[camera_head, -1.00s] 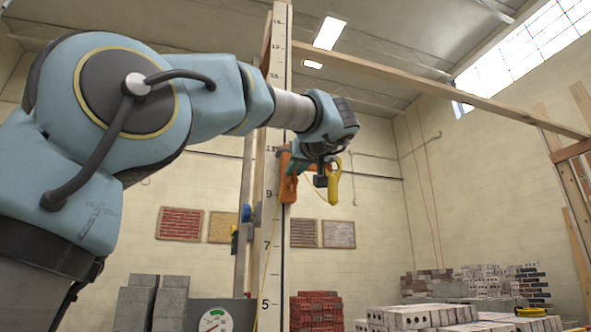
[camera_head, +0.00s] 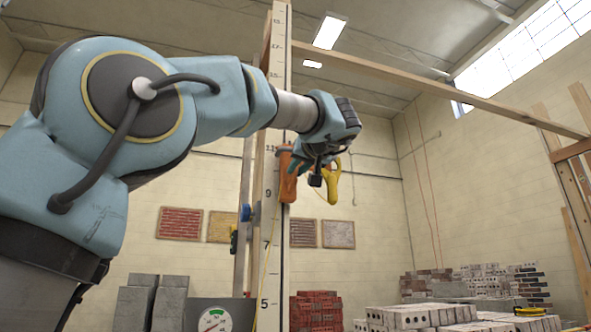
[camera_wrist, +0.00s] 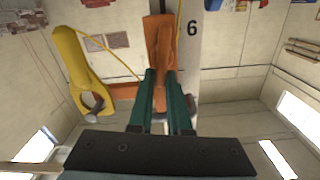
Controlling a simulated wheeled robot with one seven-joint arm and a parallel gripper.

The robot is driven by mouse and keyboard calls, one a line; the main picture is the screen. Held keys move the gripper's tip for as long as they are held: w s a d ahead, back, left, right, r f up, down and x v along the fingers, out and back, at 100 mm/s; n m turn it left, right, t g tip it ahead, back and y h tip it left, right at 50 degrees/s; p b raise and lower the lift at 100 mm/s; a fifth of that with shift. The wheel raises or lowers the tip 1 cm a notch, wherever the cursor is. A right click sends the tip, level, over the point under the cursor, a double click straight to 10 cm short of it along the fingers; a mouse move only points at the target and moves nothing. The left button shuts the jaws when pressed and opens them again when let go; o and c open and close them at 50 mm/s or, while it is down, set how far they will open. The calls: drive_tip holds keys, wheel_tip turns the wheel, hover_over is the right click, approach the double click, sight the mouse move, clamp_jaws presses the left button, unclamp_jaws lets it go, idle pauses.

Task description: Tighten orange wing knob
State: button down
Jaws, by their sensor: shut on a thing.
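The orange wing knob (camera_wrist: 159,94) is partly hidden between the green fingers of my gripper (camera_wrist: 162,85) in the wrist view. A long orange piece (camera_wrist: 160,40) extends beyond the fingertips against the pale post; where knob and piece join is hard to tell. In the head view the orange piece (camera_head: 288,180) hangs on the front of the tall numbered post. My gripper (camera_head: 303,166) reaches it from the right, and its fingers are closed on orange. My wrist hides part of the contact.
A yellow looped piece (camera_head: 332,186) hangs just right of the gripper; it also shows in the wrist view (camera_wrist: 68,60). The numbered post (camera_head: 270,220) stands behind. A wooden beam (camera_head: 430,85) crosses above right. Brick stacks (camera_head: 420,315) and a dial gauge (camera_head: 214,321) stand below.

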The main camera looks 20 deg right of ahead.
drive_tip(key=shift+s+d+f+m+p, duration=0.1)
drive_tip(key=shift+d+f+m+p, duration=0.3)
drive_tip(key=shift+m, duration=2.2)
drive_tip(key=shift+d+f+m+p, duration=0.4)
drive_tip(key=shift+m+p, duration=0.15)
drive_tip(key=shift+m, duration=2.05)
drive_tip(key=shift+s+d+f+m+p, duration=0.1)
drive_tip(key=shift+d+f+m+p, duration=0.3)
drive_tip(key=shift+m, duration=2.2)
drive_tip(key=shift+a+f, duration=0.1)
drive_tip(key=c, duration=0.9)
unclamp_jaws()
drive_tip(key=shift+o, duration=0.2)
drive_tip(key=s+a, duration=0.1)
drive_tip(key=s, duration=0.9)
drive_tip(key=shift+s+a, duration=0.15)
drive_tip(key=shift+s, duration=0.15)
drive_tip(key=shift+f, duration=0.1)
